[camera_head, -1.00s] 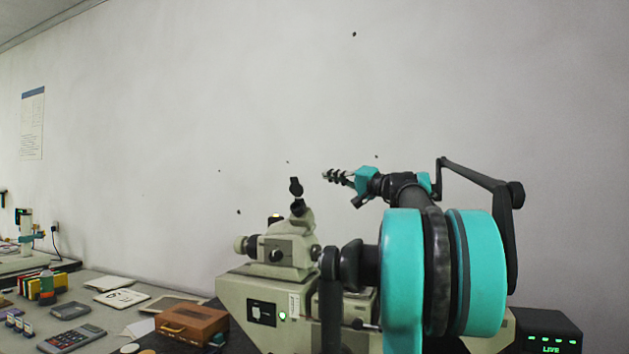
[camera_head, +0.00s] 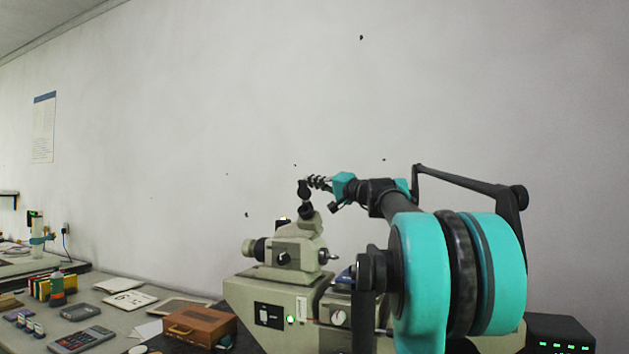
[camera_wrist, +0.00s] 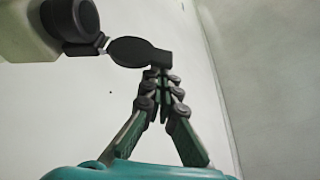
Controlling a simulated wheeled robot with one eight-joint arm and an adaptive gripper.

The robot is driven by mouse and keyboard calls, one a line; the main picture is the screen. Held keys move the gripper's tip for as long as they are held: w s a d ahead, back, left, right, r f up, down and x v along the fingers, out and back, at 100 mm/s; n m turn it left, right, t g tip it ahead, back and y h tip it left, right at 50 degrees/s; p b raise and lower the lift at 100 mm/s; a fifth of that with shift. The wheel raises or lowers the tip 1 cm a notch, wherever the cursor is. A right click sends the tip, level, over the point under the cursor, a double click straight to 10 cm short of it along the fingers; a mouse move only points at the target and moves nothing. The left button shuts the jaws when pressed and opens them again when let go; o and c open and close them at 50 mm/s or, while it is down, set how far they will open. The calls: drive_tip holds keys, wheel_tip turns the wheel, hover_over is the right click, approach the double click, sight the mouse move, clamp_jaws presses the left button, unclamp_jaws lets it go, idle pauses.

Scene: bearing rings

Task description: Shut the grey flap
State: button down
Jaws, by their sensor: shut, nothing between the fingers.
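The flap (camera_wrist: 130,51) is a dark grey disc with a small block at its free end. A hinge (camera_wrist: 100,43) joins it to the rim of a black eyepiece (camera_wrist: 72,18), and it stands swung out, open. In the head view the flap (camera_head: 303,187) stands up above the tilted eyepiece (camera_head: 306,211). My gripper (camera_wrist: 161,76) is shut and empty, its fingertips right at the block on the flap's free end. I cannot tell whether they touch. In the head view my gripper (camera_head: 311,182) comes from the right, beside the flap.
The eyepiece belongs to a beige instrument (camera_head: 275,295) with a dial gauge (camera_head: 339,317). A brown case (camera_head: 200,326), a calculator (camera_head: 82,340) and a number card (camera_head: 130,299) lie on the bench to the left. A black box (camera_head: 560,335) stands at right. Space above is free.

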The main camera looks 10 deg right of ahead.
drive_tip(key=shift+s, duration=0.1)
idle(0.4)
wheel_tip(320, 180, down, 10)
drive_tip(key=s+a+n+g+y, duration=0.2)
drive_tip(key=n+g+y, duration=0.5)
drive_tip(key=n, duration=1.9)
drive_tip(key=shift+s+g, duration=0.35)
drive_tip(key=shift+g, duration=0.05)
drive_tip(key=shift+d+f, duration=0.1)
drive_tip(key=shift+f, duration=0.05)
